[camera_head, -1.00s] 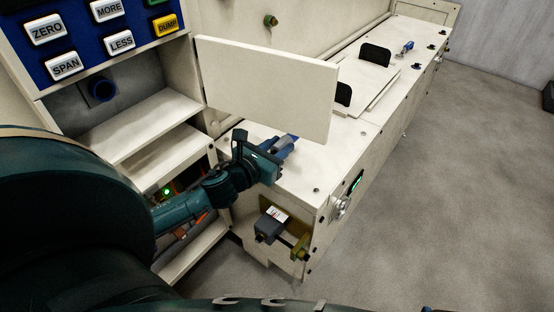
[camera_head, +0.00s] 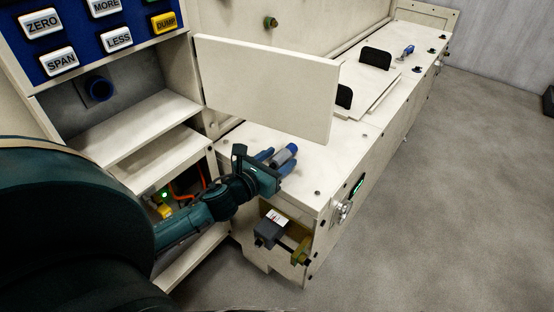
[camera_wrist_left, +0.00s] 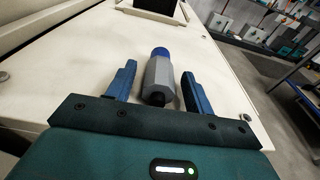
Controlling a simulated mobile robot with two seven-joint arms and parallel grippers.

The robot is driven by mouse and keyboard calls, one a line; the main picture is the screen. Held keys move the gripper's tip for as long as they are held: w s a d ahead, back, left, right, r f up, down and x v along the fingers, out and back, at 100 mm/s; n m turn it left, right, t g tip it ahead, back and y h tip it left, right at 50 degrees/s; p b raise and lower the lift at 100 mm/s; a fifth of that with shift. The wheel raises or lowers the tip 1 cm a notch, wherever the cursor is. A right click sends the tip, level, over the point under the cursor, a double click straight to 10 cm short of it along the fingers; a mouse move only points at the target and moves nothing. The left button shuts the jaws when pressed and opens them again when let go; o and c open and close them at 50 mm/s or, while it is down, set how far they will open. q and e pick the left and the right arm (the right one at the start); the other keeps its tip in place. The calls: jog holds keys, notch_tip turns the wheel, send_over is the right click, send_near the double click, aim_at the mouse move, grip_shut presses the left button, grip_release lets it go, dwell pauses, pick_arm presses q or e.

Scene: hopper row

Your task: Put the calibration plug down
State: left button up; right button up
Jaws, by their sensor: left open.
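The calibration plug (camera_head: 283,157) is a grey cylinder with a blue end. It lies on the cream bench top (camera_head: 300,182), near the bench's near end. My left gripper (camera_head: 275,162) is open around the plug. In the left wrist view, the plug (camera_wrist_left: 158,76) lies between the two fingers of my left gripper (camera_wrist_left: 160,82), with a gap visible on each side. Its blue end points away from the gripper and its dark end towards the palm. My right gripper is not in view.
An upright cream panel (camera_head: 268,85) stands close behind the plug. Further along the bench are black upright plates (camera_head: 376,58) and a blue-handled item (camera_head: 407,51). A grey box (camera_head: 268,233) juts from the bench's front. Open shelves (camera_head: 140,128) are at left.

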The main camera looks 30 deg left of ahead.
pick_arm(q)
jog(key=shift+r, duration=0.15)
jog(key=shift+s, duration=0.2)
jog(key=s+r+p, duration=0.1)
jog(key=s+r, duration=0.1)
jog(key=s, duration=1)
jog(key=s+d+n+g+h, duration=0.1)
jog(key=s+d+n+h, duration=0.1)
jog(key=d+n, duration=0.7)
jog(key=s+d+n+g+h, duration=0.1)
jog(key=s+d+n, duration=0.3)
jog(key=n, duration=1.9)
jog(key=shift+s+d+g+h, duration=0.2)
jog(key=shift+d+g+h, duration=0.25)
jog(key=shift+d, duration=2)
